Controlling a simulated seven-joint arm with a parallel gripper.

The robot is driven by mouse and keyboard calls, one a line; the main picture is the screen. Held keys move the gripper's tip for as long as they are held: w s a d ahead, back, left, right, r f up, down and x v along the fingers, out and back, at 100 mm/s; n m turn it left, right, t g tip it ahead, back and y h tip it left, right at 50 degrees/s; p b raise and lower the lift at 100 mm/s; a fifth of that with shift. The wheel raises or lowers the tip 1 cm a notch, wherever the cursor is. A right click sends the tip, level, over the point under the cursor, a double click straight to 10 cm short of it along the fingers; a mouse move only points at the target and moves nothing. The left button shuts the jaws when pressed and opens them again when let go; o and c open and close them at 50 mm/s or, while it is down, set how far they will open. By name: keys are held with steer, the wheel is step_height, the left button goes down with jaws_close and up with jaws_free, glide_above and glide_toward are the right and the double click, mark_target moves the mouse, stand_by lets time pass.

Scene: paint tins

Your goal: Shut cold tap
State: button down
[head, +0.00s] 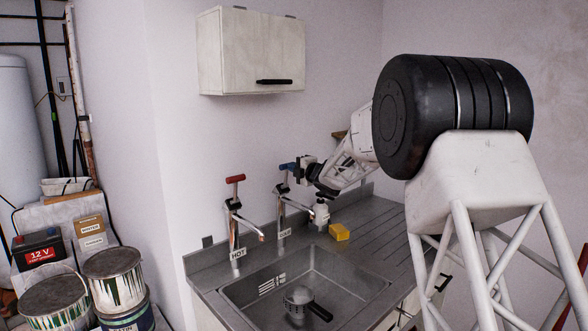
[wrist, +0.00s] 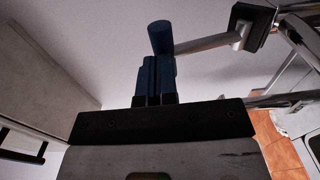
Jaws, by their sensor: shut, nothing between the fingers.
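The cold tap (head: 281,207) stands at the back of the sink, with a chrome body, a COLD label and a blue handle (head: 287,166). My gripper (head: 297,168) is at the handle's right side, at its height. In the wrist view the shut fingers (wrist: 157,78) point at the blue handle (wrist: 160,38), which shows just beyond their tips. The fingers hold nothing. I cannot tell whether they touch the handle. The chrome tap stem (wrist: 208,43) runs off to the right there. My gripper hides part of the handle in the head view.
The hot tap (head: 235,215) with a red handle stands to the left. A yellow sponge (head: 339,232) lies right of the cold tap. A wall cabinet (head: 250,50) hangs above. Paint tins (head: 113,277) stand lower left.

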steer(key=r+v, duration=0.1)
steer(key=v, duration=1.2)
steer(key=shift+s+d+r, duration=0.25)
steer(key=shift+s+r, duration=0.05)
steer(key=s+d+m+h, duration=0.4)
steer(key=s+d+m, duration=0.15)
steer(key=s, duration=0.25)
steer(key=s+d+r+m+h, duration=0.1)
steer(key=s+d+m+h, duration=0.4)
steer(key=s, duration=0.3)
steer(key=s+d+m+h, duration=0.35)
steer(key=s+m, duration=0.25)
steer(key=s, duration=0.2)
steer(key=s+f+m+g, duration=0.3)
steer(key=s+f, duration=0.1)
steer(key=s, duration=0.8)
steer(key=s+f+m+g, duration=0.3)
steer(key=s+f+m, duration=0.1)
steer(key=s, duration=0.9)
steer(key=s+f+m+g, duration=0.3)
steer(key=s+f+g, duration=0.1)
steer(key=s, duration=0.9)
steer(key=shift+s+f+m, duration=0.25)
steer(key=shift+f+m, duration=0.1)
steer(key=shift+a, duration=0.1)
